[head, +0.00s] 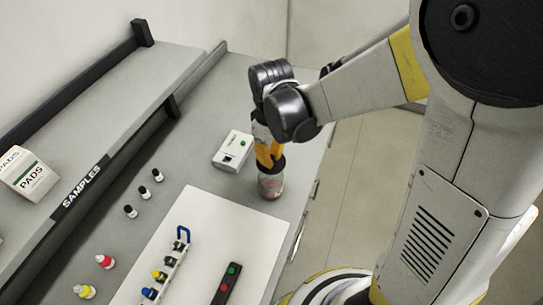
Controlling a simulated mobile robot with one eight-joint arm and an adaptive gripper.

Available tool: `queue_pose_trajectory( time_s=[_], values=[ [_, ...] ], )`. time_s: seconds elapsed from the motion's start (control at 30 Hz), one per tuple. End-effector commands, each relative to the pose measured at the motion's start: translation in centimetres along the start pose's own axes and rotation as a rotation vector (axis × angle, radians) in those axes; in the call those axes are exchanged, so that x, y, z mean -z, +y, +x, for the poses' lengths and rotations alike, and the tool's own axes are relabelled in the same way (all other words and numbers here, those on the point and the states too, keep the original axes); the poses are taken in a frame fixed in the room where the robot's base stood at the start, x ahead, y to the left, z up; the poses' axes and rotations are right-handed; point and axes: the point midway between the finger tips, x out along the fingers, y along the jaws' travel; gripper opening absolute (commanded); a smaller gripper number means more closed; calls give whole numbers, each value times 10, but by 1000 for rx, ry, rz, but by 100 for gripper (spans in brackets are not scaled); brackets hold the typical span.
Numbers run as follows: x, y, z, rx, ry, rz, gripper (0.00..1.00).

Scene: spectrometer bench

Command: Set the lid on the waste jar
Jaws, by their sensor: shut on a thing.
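The waste jar (270,188) is a small clear jar with pinkish contents, upright on the bench near its right edge. My gripper (268,158) points down right above the jar, its orange fingers shut on a dark lid (271,167). The lid is at the jar's mouth. I cannot tell whether it rests on the rim or is held just above it. The fingers and wrist hide part of the lid.
A white box-shaped instrument (233,150) stands close left of the jar. A white mat (215,225) holds a rack of coloured vials (168,270) and a black strip (227,284). Several small bottles (144,192) stand left. A raised shelf (95,125) carries a PADS box (28,175).

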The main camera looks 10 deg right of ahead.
Motion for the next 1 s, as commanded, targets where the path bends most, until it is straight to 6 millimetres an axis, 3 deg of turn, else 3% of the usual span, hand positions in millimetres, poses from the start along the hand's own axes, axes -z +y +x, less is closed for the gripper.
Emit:
queue_pose_trajectory(
  time_s=[0.17,0.7,1.0],
  values=[
    [0,0,4,0,1,1,0],
    [0,0,47,0,1,1,0],
    [0,0,48,0,1,1,0]
  ],
)
